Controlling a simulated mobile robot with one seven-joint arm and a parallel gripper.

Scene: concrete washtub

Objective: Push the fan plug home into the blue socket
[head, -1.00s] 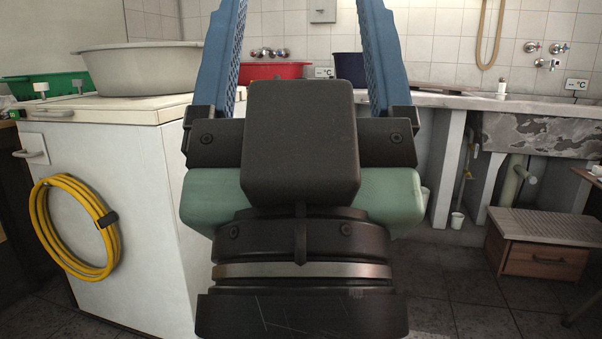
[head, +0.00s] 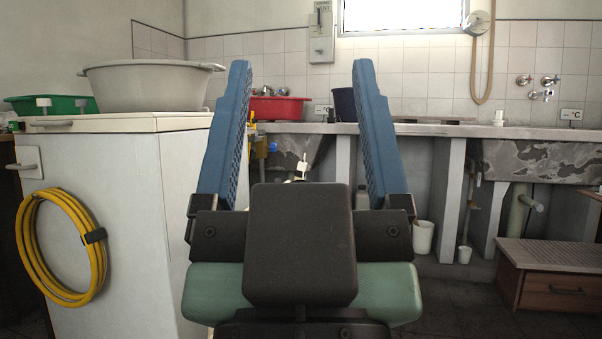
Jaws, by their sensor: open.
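My gripper (head: 302,70) is open and empty, its two blue ridged fingers pointing up and away. A small whitish piece with a thin upright tip (head: 303,167) shows low between the fingers, just above the dark gripper body. It may be the fan plug, but it is too small to be sure. The gripper body hides what lies below these two. I see no fan.
A white cabinet (head: 110,235) with a coiled yellow hose (head: 55,247) stands at left, bearing a grey tub (head: 150,88) and green basin (head: 50,104). A red basin (head: 278,107) and dark bucket (head: 345,104) sit on the back counter. A wooden step box (head: 550,275) stands right.

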